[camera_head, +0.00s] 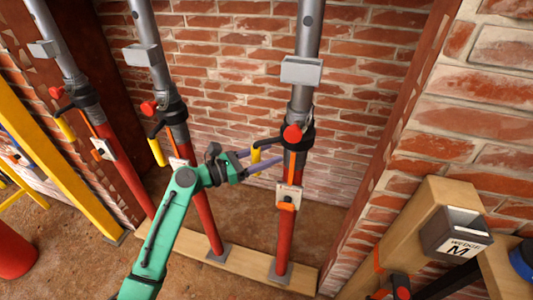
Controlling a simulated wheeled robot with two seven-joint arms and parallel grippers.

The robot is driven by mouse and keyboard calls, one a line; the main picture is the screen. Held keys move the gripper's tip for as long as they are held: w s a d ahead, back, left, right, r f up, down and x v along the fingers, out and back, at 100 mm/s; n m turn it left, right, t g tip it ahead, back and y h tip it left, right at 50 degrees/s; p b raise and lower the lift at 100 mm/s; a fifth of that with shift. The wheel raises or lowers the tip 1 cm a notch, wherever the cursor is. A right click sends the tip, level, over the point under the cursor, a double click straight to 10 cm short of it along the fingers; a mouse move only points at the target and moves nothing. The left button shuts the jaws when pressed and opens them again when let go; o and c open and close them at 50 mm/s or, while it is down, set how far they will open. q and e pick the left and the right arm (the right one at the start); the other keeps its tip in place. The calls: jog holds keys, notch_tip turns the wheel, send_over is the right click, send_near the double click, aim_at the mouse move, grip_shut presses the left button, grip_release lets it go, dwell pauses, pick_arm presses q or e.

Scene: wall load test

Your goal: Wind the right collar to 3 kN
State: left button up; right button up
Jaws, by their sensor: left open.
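The right prop (282,232) stands upright, with a red lower tube and a grey upper tube. Its black collar (299,137) sits where the tubes meet, with a red knob (292,133) at its front. A yellow-gripped handle (256,154) sticks out from the collar to the left. My left gripper (279,152) is open, its two purple fingers pointing right at the collar, one above the other, around or just beside the handle; I cannot tell if they touch. A pale plate with orange (289,195) is on the red tube; its reading is too small. My right gripper is not in view.
The middle prop (206,215) and left prop (128,177) have similar collars and handles. The props stand on a timber plank (245,262) before a brick wall (220,70). A wooden post with a grey box marked M (455,235) is at the right. A yellow beam (55,165) slants at the left.

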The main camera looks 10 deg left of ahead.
pick_arm(q)
grip_shut()
dwell(1.3)
